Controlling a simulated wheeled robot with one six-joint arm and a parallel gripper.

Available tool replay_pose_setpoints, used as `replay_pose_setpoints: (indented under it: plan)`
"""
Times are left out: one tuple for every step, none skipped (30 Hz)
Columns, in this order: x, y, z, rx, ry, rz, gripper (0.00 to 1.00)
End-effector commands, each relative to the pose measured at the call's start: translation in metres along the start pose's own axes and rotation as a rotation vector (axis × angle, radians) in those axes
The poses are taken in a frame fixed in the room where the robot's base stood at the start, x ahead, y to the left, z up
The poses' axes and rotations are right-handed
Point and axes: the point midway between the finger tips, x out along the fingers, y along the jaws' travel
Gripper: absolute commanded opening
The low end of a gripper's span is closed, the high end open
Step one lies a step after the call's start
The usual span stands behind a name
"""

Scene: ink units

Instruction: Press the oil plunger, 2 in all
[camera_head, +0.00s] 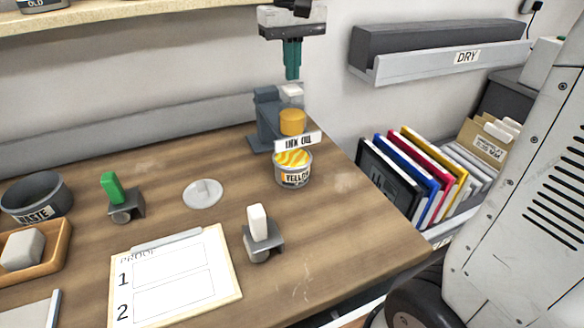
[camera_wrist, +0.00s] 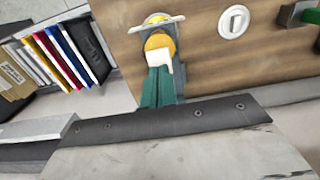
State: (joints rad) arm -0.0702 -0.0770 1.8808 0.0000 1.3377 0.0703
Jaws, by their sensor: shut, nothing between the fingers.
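The oil dispenser stands near the table's back right edge, with a dark grey stand (camera_head: 265,115), an orange-yellow reservoir (camera_head: 292,122) and a sign reading INK OIL. Its pale plunger top (camera_head: 291,92) shows above the reservoir, and also in the wrist view (camera_wrist: 163,60). An open tin labelled YELLOW (camera_head: 294,178), with yellow streaked ink in it, stands below the sign. My gripper (camera_head: 292,76) points down just above the plunger, its green fingers shut with nothing between them. In the wrist view the fingertips (camera_wrist: 158,70) overlap the plunger, so I cannot tell if they touch.
On the table are a green-handled tool (camera_head: 113,187), a white-handled tool (camera_head: 258,224), a round lid (camera_head: 203,194), a proof sheet (camera_head: 177,282) and a waste bowl (camera_head: 47,208). A DRY shelf (camera_head: 440,63) hangs on the right wall. Coloured folders (camera_head: 410,178) stand right of the table.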

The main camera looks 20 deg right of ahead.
Motion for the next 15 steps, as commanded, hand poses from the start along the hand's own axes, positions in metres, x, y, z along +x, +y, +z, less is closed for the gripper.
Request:
replay_pose_setpoints:
  plan:
    - [0.001, 0.000, 0.000, 0.000, 0.000, 0.000, 0.00]
    - [0.001, 0.000, 0.000, 0.000, -0.001, 0.000, 0.00]
    - [0.002, 0.000, 0.000, 0.000, -0.001, 0.000, 0.00]
    - [0.003, 0.000, 0.000, 0.000, -0.001, 0.000, 0.00]
    - [0.004, 0.000, 0.000, 0.000, -0.001, 0.000, 0.00]
    - [0.006, 0.000, 0.000, 0.000, -0.001, 0.000, 0.00]
    - [0.007, 0.000, 0.000, 0.000, -0.001, 0.000, 0.00]
    - [0.008, 0.000, 0.000, 0.000, -0.001, 0.000, 0.00]
    - [0.009, 0.000, 0.000, 0.000, -0.001, 0.000, 0.00]
    - [0.010, 0.000, 0.000, 0.000, -0.001, 0.000, 0.00]
    - [0.011, 0.000, 0.000, 0.000, -0.001, 0.000, 0.00]
    - [0.013, 0.000, 0.000, 0.000, -0.001, 0.000, 0.00]
    - [0.014, 0.000, 0.000, 0.000, -0.001, 0.000, 0.00]
    - [0.015, 0.000, 0.000, 0.000, -0.001, 0.000, 0.00]
    - [0.016, 0.000, 0.000, 0.000, -0.002, 0.000, 0.00]
